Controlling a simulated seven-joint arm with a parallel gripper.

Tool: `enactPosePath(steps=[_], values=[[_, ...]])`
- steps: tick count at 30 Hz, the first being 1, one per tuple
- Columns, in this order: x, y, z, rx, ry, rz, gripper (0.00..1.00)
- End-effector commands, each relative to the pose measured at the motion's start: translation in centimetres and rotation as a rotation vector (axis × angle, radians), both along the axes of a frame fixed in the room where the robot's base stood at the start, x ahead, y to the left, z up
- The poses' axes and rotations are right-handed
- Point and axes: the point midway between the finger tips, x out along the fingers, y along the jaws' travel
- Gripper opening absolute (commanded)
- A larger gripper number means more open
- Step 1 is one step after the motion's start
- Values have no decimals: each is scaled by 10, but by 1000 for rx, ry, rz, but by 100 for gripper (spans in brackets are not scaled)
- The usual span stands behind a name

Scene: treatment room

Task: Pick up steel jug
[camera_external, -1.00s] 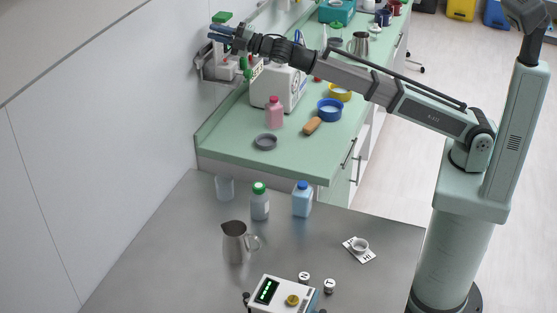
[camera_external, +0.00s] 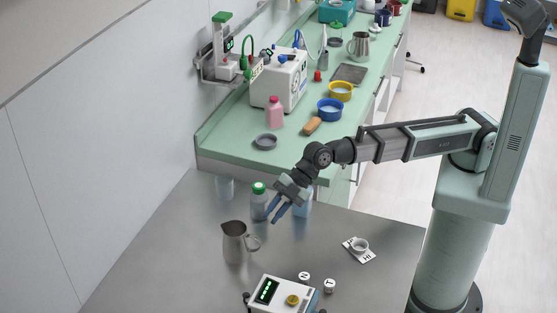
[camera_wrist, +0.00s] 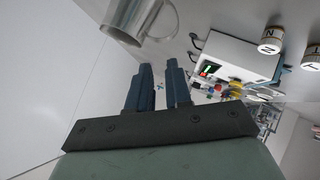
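The steel jug (camera_external: 234,243) stands upright on the grey metal table, its handle to the right. In the wrist view the jug (camera_wrist: 127,17) shows at the top, left of centre, partly cut off by the frame edge. My gripper (camera_external: 277,213) points down and left, above and to the right of the jug, apart from it. In the wrist view my gripper (camera_wrist: 159,74) has its two blue fingers apart with nothing between them. A second steel jug (camera_external: 359,46) stands far back on the green counter.
A green-capped bottle (camera_external: 259,203) and a pale blue bottle (camera_external: 302,207), partly hidden by my gripper, stand behind the jug. A clear bottle (camera_external: 224,187) is further left. A device with a green display (camera_external: 281,296) sits in front. Bare table (camera_external: 165,250) lies left.

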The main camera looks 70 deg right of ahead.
Motion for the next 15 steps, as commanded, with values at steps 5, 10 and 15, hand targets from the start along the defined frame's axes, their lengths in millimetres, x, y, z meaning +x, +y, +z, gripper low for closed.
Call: enactPosePath(steps=[5, 10, 15], values=[[0, -1, -23, -1, 2, -2, 19], [0, -1, -46, 0, 0, -2, 19], [1, 0, -60, 0, -1, -2, 19]])
